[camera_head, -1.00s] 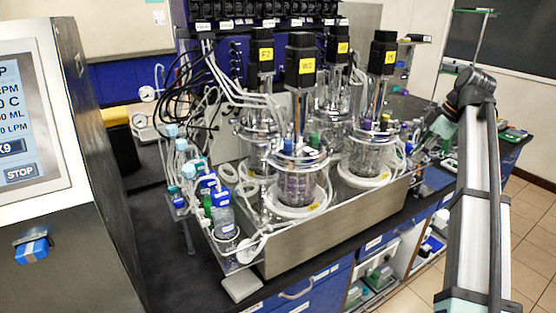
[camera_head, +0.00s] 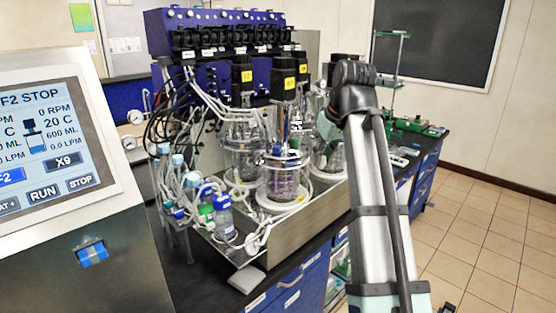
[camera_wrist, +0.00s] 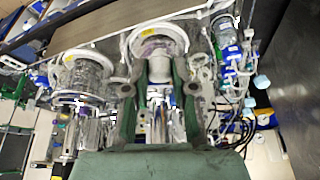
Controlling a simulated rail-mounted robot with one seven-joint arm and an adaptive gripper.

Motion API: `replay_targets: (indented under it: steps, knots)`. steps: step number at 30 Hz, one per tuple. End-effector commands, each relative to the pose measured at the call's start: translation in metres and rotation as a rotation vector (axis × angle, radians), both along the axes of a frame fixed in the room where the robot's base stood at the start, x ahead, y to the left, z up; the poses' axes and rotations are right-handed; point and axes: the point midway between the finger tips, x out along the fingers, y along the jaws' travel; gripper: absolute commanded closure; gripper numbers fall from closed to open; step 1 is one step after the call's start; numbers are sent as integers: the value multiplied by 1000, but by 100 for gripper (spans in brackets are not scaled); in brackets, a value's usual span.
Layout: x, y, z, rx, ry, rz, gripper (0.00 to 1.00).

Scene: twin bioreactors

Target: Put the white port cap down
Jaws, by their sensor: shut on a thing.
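In the wrist view my gripper (camera_wrist: 159,72) has its two green fingers closed on a small white piece, the white port cap (camera_wrist: 159,69). The cap is held in front of the glass vessels, with clear and metal vessel parts behind it.
Glass bioreactor vessels (camera_head: 285,178) with black motors stand in a steel tray (camera_head: 300,221) on the black bench. Small bottles (camera_head: 223,218) and tubing crowd its left end. A control screen (camera_head: 50,135) stands at the left. Dark bench (camera_head: 190,265) shows in front.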

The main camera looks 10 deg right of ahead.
Motion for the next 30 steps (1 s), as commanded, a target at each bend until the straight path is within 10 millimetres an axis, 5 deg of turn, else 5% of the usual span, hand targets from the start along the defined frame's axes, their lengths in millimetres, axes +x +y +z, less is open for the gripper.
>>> replay_targets:
  steps: [8, 21, 30]
  knots:
    - [18, 5, 3, 1, 1, -87, 94]
    - [121, 31, 5, 0, 2, -85, 94]
    - [159, 41, 2, 1, 1, -87, 94]
